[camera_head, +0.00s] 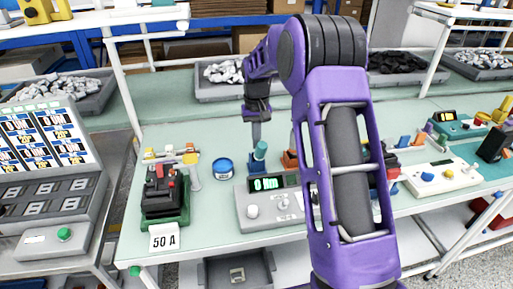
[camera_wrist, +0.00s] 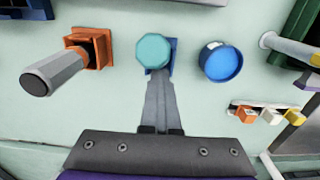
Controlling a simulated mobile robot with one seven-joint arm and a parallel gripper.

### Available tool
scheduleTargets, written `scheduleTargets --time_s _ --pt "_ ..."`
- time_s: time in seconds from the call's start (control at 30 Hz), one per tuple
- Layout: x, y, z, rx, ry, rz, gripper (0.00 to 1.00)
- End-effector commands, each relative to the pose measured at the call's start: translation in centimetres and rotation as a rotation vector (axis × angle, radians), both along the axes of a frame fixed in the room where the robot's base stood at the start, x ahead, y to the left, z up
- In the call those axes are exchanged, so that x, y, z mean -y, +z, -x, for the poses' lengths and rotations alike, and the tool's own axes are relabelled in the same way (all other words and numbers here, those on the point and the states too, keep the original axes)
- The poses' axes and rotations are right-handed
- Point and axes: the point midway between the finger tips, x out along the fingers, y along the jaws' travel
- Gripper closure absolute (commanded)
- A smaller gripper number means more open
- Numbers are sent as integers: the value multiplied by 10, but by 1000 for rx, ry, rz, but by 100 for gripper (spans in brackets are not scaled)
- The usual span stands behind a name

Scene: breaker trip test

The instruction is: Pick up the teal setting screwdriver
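The teal setting screwdriver (camera_head: 260,151) stands upright in the head view, behind the grey test unit. In the wrist view its round teal top (camera_wrist: 153,50) shows end-on, above a blue holder that is mostly hidden. My gripper (camera_head: 257,133) points down just above the screwdriver in the head view.
A grey-handled tool (camera_wrist: 55,72) in an orange holder (camera_wrist: 96,46) stands beside the screwdriver. A round blue container (camera_head: 222,168) is on its other side. The grey unit (camera_head: 250,213) with a green display and a red-and-black breaker (camera_head: 160,188) on a green base stand in front.

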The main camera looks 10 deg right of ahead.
Motion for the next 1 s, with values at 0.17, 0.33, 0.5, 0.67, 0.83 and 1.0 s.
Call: scheduleTargets --time_s 0.17,0.33,0.5,0.67,0.83,1.0 --pt "2 -6 5 -20 -1 2 100" --pt "2 -6 5 -20 -2 2 100" --pt "2 0 4 -18 -2 3 100" --pt "1 28 3 -11 -1 3 100" --pt "1 64 1 -6 -1 2 100" --pt "0 89 1 -6 -1 1 100"
